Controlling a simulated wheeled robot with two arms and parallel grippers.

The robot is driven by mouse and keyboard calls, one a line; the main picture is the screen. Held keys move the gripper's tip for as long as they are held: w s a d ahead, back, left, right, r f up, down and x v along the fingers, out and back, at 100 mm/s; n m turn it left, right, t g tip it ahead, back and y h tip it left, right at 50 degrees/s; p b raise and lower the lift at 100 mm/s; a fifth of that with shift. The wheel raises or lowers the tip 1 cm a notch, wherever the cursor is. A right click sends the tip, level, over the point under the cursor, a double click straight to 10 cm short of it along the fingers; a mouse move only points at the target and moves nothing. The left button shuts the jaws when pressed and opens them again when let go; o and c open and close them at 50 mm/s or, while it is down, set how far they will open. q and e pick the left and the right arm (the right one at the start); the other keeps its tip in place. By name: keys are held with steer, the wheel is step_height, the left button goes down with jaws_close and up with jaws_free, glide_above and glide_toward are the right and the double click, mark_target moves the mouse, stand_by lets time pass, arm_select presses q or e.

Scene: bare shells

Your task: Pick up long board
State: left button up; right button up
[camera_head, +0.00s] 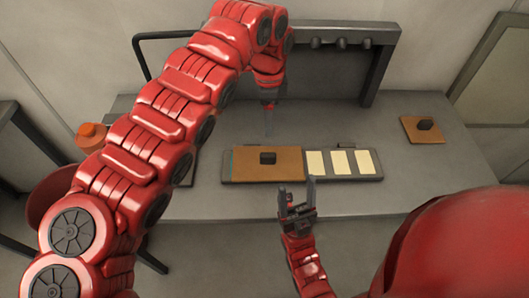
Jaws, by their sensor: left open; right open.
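My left gripper (268,128) is above and behind the brown panel, pointing down, apart from the board. Its fingers show nearly edge-on, and it holds nothing that I can see. My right gripper (297,190) is open and empty in front of the board, near the table's front edge, fingers pointing up in the picture.
A dark rack frame (376,75) stands at the back. An orange object (91,133) is at the left.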

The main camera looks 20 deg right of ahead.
arm_select(q)
steer(key=p, duration=0.3)
glide_toward(268, 154)
steer(key=shift+s+a, duration=0.15)
steer(key=shift+s, duration=0.3)
steer(key=f, duration=0.3)
steer(key=f+p, duration=0.1)
steer(key=f, duration=0.1)
steer(key=shift+w+f, duration=0.2)
steer(key=shift+w, duration=0.05)
steer(key=shift+f+p, duration=0.45)
steer(key=shift+p, duration=0.1)
steer(key=f+p, duration=0.1)
steer(key=f, duration=0.2)
steer(key=shift+d+f, duration=0.15)
steer(key=shift+d, duration=0.05)
steer(key=shift+w+a+f, duration=0.1)
steer(key=shift+w+f, duration=0.05)
steer(key=shift+f, duration=0.35)
steer(key=shift+c, duration=0.3)
jaws_close()
